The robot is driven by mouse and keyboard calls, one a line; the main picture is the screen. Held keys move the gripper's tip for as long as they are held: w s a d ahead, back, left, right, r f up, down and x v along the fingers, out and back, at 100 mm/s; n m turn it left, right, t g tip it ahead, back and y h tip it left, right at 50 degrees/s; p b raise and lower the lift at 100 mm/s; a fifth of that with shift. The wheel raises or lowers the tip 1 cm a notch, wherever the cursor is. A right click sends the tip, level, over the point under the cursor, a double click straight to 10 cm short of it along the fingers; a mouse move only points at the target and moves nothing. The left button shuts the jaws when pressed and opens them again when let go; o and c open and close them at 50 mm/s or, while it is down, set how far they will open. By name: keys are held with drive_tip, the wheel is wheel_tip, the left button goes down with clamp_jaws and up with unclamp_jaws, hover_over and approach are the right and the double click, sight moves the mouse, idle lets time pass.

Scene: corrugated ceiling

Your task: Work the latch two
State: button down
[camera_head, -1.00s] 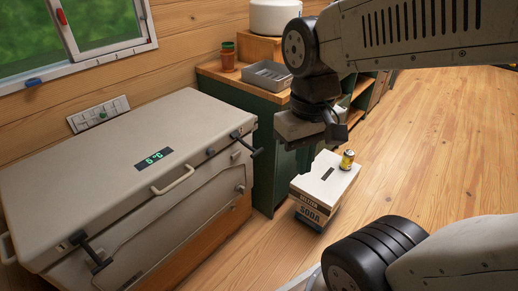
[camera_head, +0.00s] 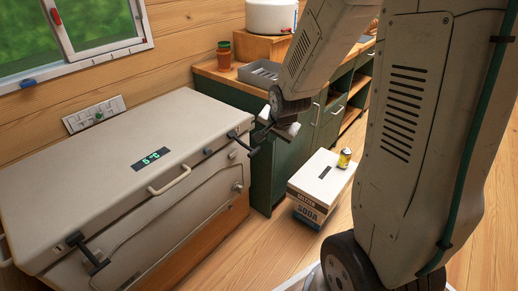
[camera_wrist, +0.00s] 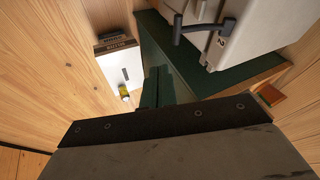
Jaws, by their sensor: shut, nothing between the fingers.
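The latch two (camera_head: 245,146) is a black T-shaped lever at the right end of the front of a beige cooler chest (camera_head: 80,165). It stands out from the chest front. In the wrist view the black latch (camera_wrist: 203,27) shows at the top, next to a "2" mark on the pale chest. My gripper (camera_head: 262,134) is shut and empty, just right of the latch in the head view. It overlaps the latch's surroundings there, and I cannot tell whether they touch. In the wrist view the latch appears apart from my gripper's body.
A second black latch (camera_head: 88,252) is at the chest's left end, with a pale handle (camera_head: 170,181) between. A green cabinet (camera_head: 275,165) stands right of the chest. A soda box (camera_head: 318,180) with a yellow can (camera_head: 344,158) stands on the floor. Open floor lies behind it.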

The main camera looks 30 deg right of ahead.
approach(259, 148)
drive_tip(key=s+f, duration=0.2)
drive_tip(key=s, duration=0.1)
drive_tip(key=shift+w+a+f, duration=0.15)
drive_tip(key=shift+w+f, duration=0.85)
drive_tip(key=shift+w, duration=0.15)
drive_tip(key=shift+w+a+f, duration=0.15)
drive_tip(key=shift+w+f, duration=0.8)
drive_tip(key=shift+w, duration=0.2)
